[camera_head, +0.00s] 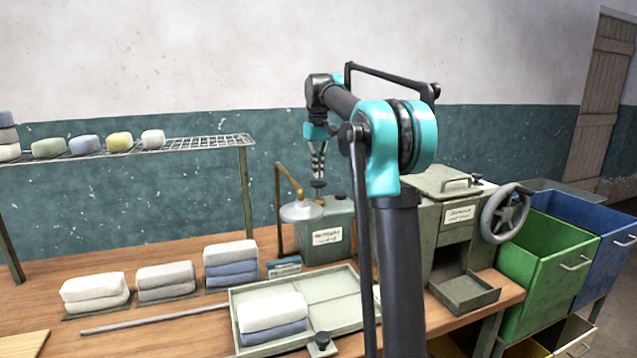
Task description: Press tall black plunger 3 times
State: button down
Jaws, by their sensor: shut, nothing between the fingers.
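The tall black plunger (318,185) stands on top of a green labelled box (345,222) at the back of the workbench. My gripper (318,177) points straight down over it with its fingers shut and empty. The fingertips are right at the plunger's top; I cannot tell whether they touch it. A shorter black knob (341,196) sits on the same box, to the right of the plunger. My arm hides the right edge of the box.
A brass spout with a pale disc (301,211) stands just left of the box. A green tray (330,291) with folded cloths (272,314) is in front. A handwheel machine (440,222) stands right. A wire shelf (195,143) is at left.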

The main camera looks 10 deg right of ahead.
aim_at(318, 181)
jog(key=shift+f, duration=1.9)
jog(key=shift+r, duration=2.2)
jog(key=shift+f, duration=0.15)
jog(key=shift+f, duration=2.05)
jog(key=shift+r, duration=2.25)
jog(key=shift+f, duration=0.15)
